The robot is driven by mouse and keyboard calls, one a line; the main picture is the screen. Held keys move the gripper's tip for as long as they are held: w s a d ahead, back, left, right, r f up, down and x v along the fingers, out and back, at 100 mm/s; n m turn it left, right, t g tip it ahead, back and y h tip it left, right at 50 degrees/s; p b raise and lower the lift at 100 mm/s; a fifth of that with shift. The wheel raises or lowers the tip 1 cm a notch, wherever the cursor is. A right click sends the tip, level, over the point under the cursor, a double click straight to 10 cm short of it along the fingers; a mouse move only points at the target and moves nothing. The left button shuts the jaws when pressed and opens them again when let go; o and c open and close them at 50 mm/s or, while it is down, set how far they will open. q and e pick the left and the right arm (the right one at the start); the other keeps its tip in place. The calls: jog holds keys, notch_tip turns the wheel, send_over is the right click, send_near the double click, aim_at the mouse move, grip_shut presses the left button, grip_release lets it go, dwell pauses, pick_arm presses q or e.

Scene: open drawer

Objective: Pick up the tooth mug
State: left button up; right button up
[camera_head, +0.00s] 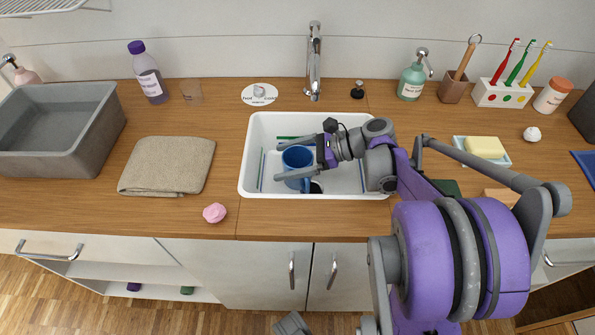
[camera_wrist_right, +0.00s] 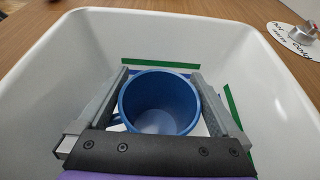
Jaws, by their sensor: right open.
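The tooth mug, a blue mug (camera_head: 297,160), stands in the white sink basin (camera_head: 245,165). In the right wrist view the mug (camera_wrist_right: 160,100) shows its open, empty mouth, with its handle at the left. My right gripper (camera_head: 278,162) is down in the basin, with one finger on each side of the mug. In the wrist view the open fingers of my right gripper (camera_wrist_right: 160,74) flank the mug; narrow gaps show beside it, and contact is hard to tell. The mug's lower part is hidden. My left gripper is not clearly visible.
Basin walls surround the gripper closely. Green strips (camera_wrist_right: 232,105) lie in the basin. The faucet (camera_head: 314,60) stands behind it. A folded towel (camera_head: 168,165) and pink object (camera_head: 214,213) lie to the left. A soap dish with yellow soap (camera_head: 485,147) is at the right.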

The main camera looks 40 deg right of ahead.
jog(key=c, duration=1.4)
jog(key=shift+r, duration=0.15)
